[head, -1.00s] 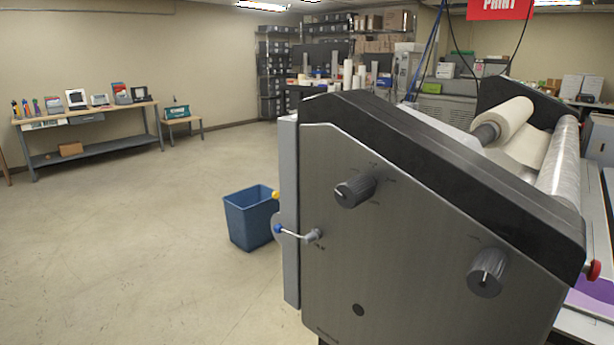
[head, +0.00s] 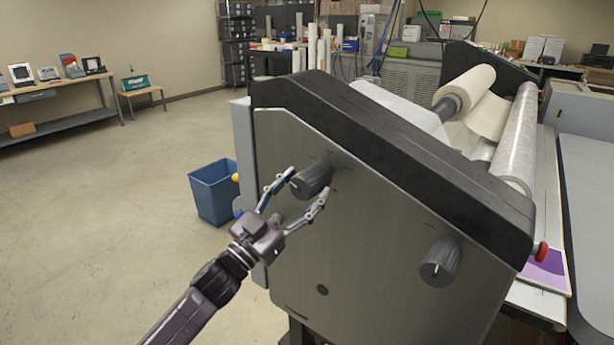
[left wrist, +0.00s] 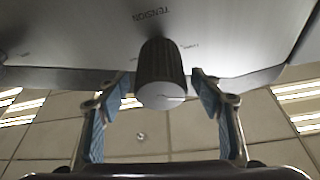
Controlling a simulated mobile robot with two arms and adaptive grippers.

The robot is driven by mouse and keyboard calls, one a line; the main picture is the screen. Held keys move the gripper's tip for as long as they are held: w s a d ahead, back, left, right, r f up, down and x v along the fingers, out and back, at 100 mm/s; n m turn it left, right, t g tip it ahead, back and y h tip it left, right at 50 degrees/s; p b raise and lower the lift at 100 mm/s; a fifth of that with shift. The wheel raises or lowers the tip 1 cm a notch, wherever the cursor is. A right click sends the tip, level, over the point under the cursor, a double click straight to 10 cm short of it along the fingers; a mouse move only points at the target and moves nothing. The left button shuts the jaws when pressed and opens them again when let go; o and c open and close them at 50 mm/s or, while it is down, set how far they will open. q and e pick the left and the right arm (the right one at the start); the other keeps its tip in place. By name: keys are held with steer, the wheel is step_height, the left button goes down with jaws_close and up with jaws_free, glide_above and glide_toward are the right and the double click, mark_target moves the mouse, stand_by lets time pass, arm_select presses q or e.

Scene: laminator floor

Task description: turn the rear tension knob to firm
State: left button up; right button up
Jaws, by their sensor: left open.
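The laminator's grey side panel (head: 375,215) faces me in the head view. A dark ribbed knob (head: 312,180) sits on its upper left part, and a second dark knob (head: 440,260) sits lower right. My left gripper (head: 305,190) is open, with one finger on each side of the upper left knob. In the left wrist view the knob (left wrist: 162,75) stands between the two open fingers (left wrist: 165,105), with a gap on each side, under the printed word TENSION. Its end face carries a thin line. My right gripper is not in view.
A blue bin (head: 212,192) stands on the floor left of the laminator.

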arm_select(q)
steer(key=shift+x, duration=0.95)
steer(key=shift+w+d, duration=0.1)
steer(key=shift+w, duration=0.05)
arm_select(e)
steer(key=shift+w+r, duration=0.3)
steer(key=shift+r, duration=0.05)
arm_select(q)
steer(key=shift+c, duration=0.3)
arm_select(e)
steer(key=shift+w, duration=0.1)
arm_select(q)
steer(key=c, duration=1.1)
